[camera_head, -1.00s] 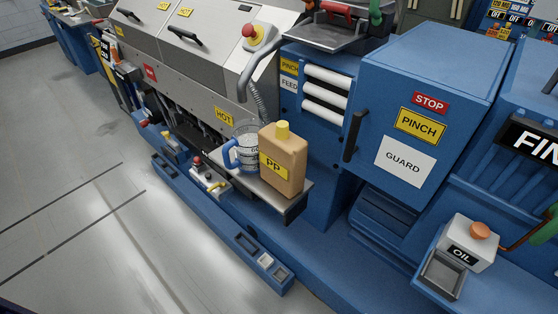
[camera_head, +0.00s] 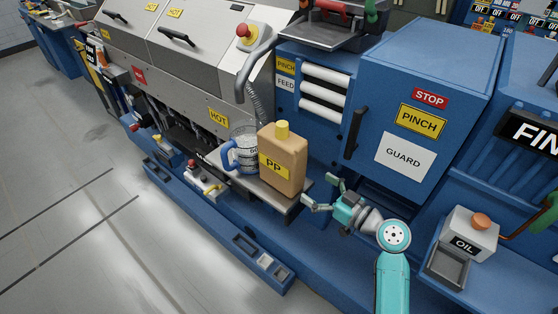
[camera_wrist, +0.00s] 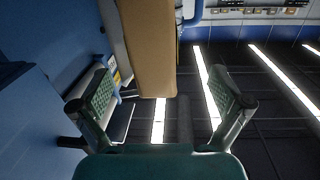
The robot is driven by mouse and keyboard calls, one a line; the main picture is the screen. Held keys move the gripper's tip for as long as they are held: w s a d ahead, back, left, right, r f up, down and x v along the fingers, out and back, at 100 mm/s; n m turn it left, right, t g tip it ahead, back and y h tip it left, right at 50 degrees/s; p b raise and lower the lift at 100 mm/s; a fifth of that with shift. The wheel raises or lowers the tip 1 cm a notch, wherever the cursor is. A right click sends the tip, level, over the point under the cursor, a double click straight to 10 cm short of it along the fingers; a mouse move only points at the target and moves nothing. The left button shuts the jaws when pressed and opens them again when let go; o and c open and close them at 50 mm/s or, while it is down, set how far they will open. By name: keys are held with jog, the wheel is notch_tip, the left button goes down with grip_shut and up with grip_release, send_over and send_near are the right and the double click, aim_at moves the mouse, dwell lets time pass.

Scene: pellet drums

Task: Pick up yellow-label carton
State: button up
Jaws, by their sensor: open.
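The yellow-label carton (camera_head: 287,165) is a tan jug with a yellow cap and a yellow PP label. It stands upright on a small grey shelf (camera_head: 281,199) on the machine's front. My gripper (camera_head: 321,192) is open and empty, just right of the carton and low by the shelf's right end. In the wrist view the tan carton (camera_wrist: 150,50) is beyond the spread fingers (camera_wrist: 166,107), between them and left of centre. I cannot tell from the pictures whether a finger touches it.
A clear measuring jug (camera_head: 246,152) with a blue handle stands close left of the carton. The blue guard box (camera_head: 420,115) is at the right, with a white oil can (camera_head: 470,235) below it. Open floor (camera_head: 90,235) lies at the left.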

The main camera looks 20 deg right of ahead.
aim_at(301, 167)
jog(key=shift+w+d+r+n+y, duration=0.1)
jog(key=shift+w+r+n+y, duration=0.2)
jog(key=shift+r, duration=0.25)
jog(key=shift+w+d+r+n+y, duration=0.1)
jog(key=shift+w+r+n+y, duration=0.15)
jog(key=shift+r, duration=0.3)
jog(key=shift+w+a+r, duration=0.1)
jog(key=shift+w+r, duration=0.05)
jog(key=shift+w, duration=0.1)
jog(key=x, duration=0.4)
jog(key=shift+w+a, duration=0.15)
jog(key=shift+w, duration=0.05)
jog(key=shift+d+x, duration=0.25)
jog(key=shift+x, duration=2.65)
jog(key=shift+w+r, duration=0.15)
jog(key=shift+w, duration=0.05)
jog(key=c, duration=1.8)
